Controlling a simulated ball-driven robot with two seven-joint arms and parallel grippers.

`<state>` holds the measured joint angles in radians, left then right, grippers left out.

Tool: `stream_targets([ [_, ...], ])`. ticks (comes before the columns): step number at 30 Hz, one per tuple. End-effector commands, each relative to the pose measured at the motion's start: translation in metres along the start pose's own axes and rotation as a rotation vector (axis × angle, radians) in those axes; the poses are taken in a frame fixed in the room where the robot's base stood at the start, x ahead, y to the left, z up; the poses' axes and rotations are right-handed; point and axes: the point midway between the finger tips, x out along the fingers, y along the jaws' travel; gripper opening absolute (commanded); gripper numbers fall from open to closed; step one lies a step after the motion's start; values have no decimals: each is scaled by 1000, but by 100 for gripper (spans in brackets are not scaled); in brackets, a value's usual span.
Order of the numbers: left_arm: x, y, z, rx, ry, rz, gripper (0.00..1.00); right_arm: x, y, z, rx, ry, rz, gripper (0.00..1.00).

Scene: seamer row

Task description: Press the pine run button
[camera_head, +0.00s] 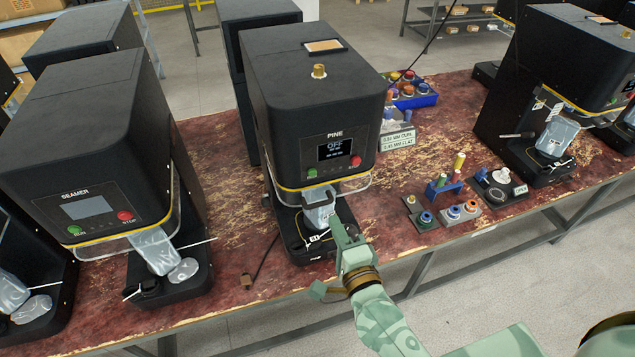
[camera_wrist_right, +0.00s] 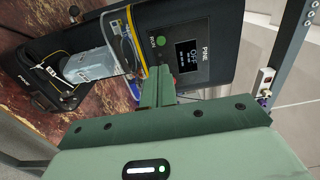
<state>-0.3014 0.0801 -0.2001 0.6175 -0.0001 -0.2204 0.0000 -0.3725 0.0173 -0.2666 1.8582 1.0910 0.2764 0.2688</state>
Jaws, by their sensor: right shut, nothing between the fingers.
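The black PINE machine (camera_head: 275,110) stands on the worn red table. Its screen (camera_head: 335,149) reads OFF, and the screen also shows in the right wrist view (camera_wrist_right: 187,56). The green run button (camera_head: 312,173) is at the lower left of its front panel; it also shows in the right wrist view (camera_wrist_right: 160,41). My right gripper (camera_head: 335,222) is shut and empty, in front of the machine and below the panel. In the right wrist view its fingers (camera_wrist_right: 159,75) point toward the panel near the run button. My left gripper is not in view.
A machine labelled SEAMER (camera_head: 85,150) stands to the left, with its own green and red buttons. Another machine (camera_head: 545,85) stands at the right. Small tooling parts (camera_head: 450,205) and a blue bin (camera_head: 415,98) lie right of PINE. A bottle-like pouch (camera_head: 318,212) sits under PINE's head.

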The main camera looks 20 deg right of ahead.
Motion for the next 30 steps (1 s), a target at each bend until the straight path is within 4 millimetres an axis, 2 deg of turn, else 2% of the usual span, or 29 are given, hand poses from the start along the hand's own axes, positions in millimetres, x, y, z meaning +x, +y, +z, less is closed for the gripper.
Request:
stream_targets([
  [9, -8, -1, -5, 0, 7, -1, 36, 66, -3, 0, 1, 1, -4, 0],
  [15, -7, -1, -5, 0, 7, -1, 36, 103, -1, -1, -1, 1, -2, 0],
  [21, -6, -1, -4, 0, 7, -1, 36, 123, -1, 0, 0, 1, -1, 0],
  [30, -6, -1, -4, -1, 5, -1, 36, 128, 0, -1, 0, 1, 0, 0],
])
